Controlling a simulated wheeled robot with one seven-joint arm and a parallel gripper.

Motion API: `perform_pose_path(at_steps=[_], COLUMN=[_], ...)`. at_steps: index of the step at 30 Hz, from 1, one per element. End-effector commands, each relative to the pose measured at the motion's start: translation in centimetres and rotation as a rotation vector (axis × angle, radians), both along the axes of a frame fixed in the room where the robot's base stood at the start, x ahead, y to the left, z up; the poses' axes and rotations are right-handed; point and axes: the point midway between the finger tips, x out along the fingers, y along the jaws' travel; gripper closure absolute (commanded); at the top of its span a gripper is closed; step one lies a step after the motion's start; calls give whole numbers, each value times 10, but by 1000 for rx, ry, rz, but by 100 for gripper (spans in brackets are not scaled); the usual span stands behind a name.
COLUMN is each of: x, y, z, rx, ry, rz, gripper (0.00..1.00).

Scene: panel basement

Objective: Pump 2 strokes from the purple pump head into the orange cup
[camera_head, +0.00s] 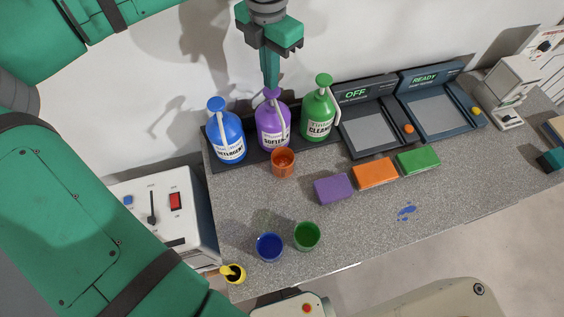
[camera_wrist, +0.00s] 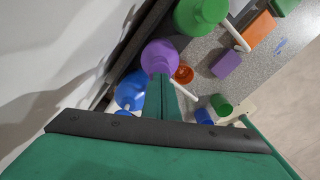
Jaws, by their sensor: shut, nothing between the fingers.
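The purple pump bottle (camera_head: 272,124), labelled as softener, stands in the dark rack between the blue and green bottles. My gripper (camera_head: 271,84) is shut and empty, pointing down with its fingertips at the top of the purple pump head. In the wrist view the fingers reach over the purple pump head (camera_wrist: 158,55); I cannot tell whether they touch it. The orange cup (camera_head: 283,163) stands on the counter just in front of the purple bottle, near its spout. It also shows in the wrist view (camera_wrist: 184,74). Something dark orange is inside the cup; its level is unclear.
The blue bottle (camera_head: 225,135) and green bottle (camera_head: 318,112) flank the purple one closely. A blue cup (camera_head: 270,247) and green cup (camera_head: 307,236) stand near the front edge. Purple, orange (camera_head: 375,172) and green blocks lie right of the orange cup. Two scales (camera_head: 437,101) stand behind.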

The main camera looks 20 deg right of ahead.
Motion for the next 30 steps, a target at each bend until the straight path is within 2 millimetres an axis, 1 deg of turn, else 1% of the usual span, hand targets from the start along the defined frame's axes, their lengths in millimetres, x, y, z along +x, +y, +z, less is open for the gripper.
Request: perform_pose_path(at_steps=[17,21,30], x=[0,0,1], y=[-1,-2,5], z=[0,-3,-12], rx=[-1,-1,-2], ry=[0,0,1], rz=[-2,-3,10], gripper=[100,100,100])
